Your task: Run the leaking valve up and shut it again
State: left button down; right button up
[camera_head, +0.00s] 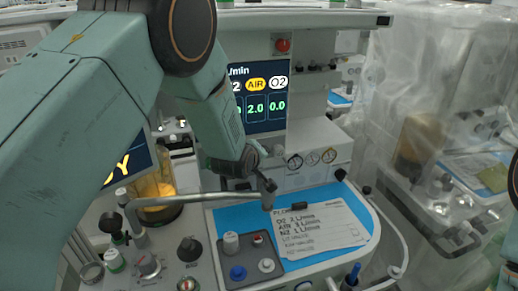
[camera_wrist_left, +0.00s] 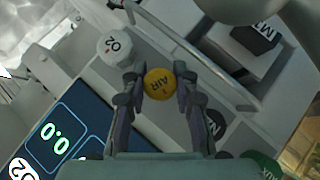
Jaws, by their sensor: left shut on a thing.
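The yellow AIR valve knob (camera_wrist_left: 160,86) sits between the two fingers of my left gripper (camera_wrist_left: 157,78) in the left wrist view, and the fingers are shut on it. The white O2 knob (camera_wrist_left: 111,46) is beside it, and a black knob marked N (camera_wrist_left: 213,124) is partly hidden by a finger. In the head view my left gripper (camera_head: 243,164) is at the cart front below the flow display (camera_head: 263,98), and the held knob is hidden. The display reads AIR 2.0 and O2 0.0; its left column is partly covered by my arm. My right gripper is not in view.
A card (camera_head: 318,228) with handwritten flow values lies on the blue worktop (camera_head: 228,218). A grey tube (camera_head: 190,199) crosses just below the gripper. A tray with small knobs (camera_head: 249,254) stands in front. A plastic-covered cart (camera_head: 425,110) is at right.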

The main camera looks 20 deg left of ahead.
pick_arm(q)
jog(key=m+g+y+p, duration=0.1)
jog(key=p, duration=0.1)
jog(key=shift+s+p, duration=0.15)
jog(key=shift+p, duration=0.15)
jog(key=m+g+y+p, duration=0.1)
jog(key=g+y+p, duration=0.1)
jog(key=p, duration=0.4)
jog(key=shift+m, duration=0.4)
jog(key=shift+f+m+g+y+p, duration=0.1)
jog(key=shift+m+g+y+p, duration=0.25)
jog(key=shift+y+p, duration=0.4)
jog(key=shift+m+g+y, duration=0.25)
jog(key=shift+g+y, duration=0.2)
jog(key=shift+f+m+g+y+b, duration=0.15)
jog(key=shift+m+g+y+b, duration=0.25)
jog(key=shift+y, duration=0.3)
jog(key=shift+m+g+y+b, duration=0.4)
jog(key=shift+m+y+b, duration=0.2)
jog(key=shift+y+b, duration=0.2)
